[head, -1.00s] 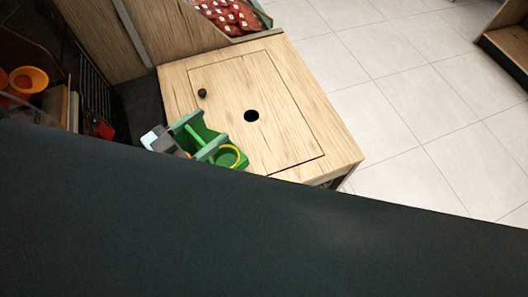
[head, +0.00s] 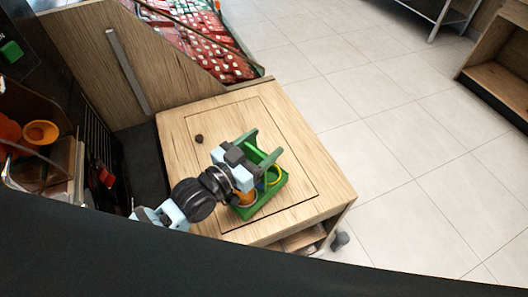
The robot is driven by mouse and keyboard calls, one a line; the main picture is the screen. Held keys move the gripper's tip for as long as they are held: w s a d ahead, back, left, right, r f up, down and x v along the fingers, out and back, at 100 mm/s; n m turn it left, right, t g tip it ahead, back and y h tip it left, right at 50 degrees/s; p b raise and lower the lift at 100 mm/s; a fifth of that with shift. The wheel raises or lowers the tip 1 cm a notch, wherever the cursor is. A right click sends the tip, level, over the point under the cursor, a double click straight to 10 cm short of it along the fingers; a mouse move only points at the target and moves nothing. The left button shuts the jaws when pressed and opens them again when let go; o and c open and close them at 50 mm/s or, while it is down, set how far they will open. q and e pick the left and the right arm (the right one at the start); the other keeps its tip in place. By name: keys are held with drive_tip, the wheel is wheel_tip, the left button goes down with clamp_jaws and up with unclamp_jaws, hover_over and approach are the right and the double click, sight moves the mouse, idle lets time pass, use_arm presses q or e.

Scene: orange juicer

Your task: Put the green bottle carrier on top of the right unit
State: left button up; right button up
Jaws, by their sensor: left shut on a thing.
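The green bottle carrier (head: 273,188) is in the middle of the head view, over the wooden top of the right unit (head: 310,180). It has an upright handle frame, and a yellow ring and an orange item show inside it. My left gripper (head: 246,164) is shut on the carrier at its upper left side. The carrier looks roughly upright. I cannot tell whether its base touches the top or hangs just above it. My right gripper is not in view.
A dark knob (head: 199,139) sits on the unit's top, left of the carrier. A slanted wooden panel (head: 120,60) and a bin of red packs (head: 200,45) stand behind. An orange cup (head: 41,132) is at the left. Tiled floor (head: 400,150) is open to the right.

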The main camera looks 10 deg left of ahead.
use_arm(q)
drive_tip(key=shift+w+d+f, duration=0.15)
drive_tip(key=shift+w+d, duration=0.2)
drive_tip(key=shift+d, duration=0.05)
drive_tip(key=shift+f, duration=1.55)
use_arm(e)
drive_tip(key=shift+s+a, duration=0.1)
use_arm(q)
drive_tip(key=shift+f, duration=0.1)
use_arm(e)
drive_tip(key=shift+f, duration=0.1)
use_arm(q)
drive_tip(key=o, duration=0.9)
drive_tip(key=shift+f, duration=0.15)
drive_tip(key=o, duration=0.5)
drive_tip(key=shift+c, duration=0.2)
drive_tip(key=b+v, duration=0.1)
drive_tip(key=v, duration=1.1)
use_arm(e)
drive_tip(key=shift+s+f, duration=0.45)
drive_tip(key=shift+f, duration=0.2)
